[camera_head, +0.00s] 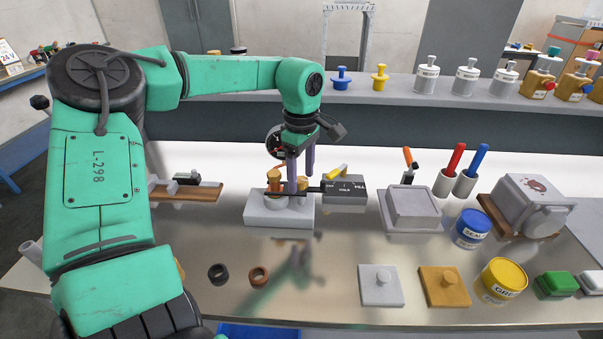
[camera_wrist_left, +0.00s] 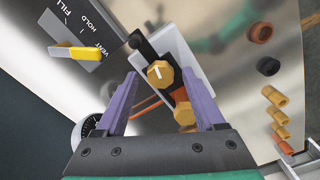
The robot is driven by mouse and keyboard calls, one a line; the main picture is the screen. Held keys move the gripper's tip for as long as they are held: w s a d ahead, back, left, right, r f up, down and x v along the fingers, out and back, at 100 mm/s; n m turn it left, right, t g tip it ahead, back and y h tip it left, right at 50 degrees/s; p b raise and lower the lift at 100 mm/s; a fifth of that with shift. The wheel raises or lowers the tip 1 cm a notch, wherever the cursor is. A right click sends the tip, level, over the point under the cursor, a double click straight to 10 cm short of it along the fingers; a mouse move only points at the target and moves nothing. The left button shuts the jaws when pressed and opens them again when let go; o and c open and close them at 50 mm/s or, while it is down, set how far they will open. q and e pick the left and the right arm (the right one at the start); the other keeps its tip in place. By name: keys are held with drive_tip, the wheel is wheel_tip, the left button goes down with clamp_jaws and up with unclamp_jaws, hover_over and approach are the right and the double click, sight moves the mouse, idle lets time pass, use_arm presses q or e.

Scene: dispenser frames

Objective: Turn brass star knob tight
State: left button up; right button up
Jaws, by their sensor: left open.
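A brass knob (camera_wrist_left: 160,76) with a white mark on top sits on a dark bar of the white-based fixture (camera_head: 265,213). In the left wrist view it lies between the fingertips of my left gripper (camera_wrist_left: 158,82). A second brass part (camera_wrist_left: 184,114) is nearer the palm, by the right finger. In the head view my left gripper (camera_head: 298,178) points down over the fixture, its purple fingers apart. They partly hide the brass parts. I cannot tell whether either finger touches the knob. My right gripper is out of view.
A grey FILL/HOLD/VENT box (camera_head: 345,190) with a yellow lever (camera_head: 337,172) stands close right of the fixture. A black ring (camera_head: 218,273) and a brown ring (camera_head: 259,276) lie in front. A lidded grey box (camera_head: 412,207) and a blue tin (camera_head: 472,230) stand farther right.

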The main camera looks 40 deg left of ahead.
sight(301, 180)
use_arm(q)
wheel_tip(301, 180, up, 15)
drive_tip(key=shift+f, duration=0.2)
idle(0.3)
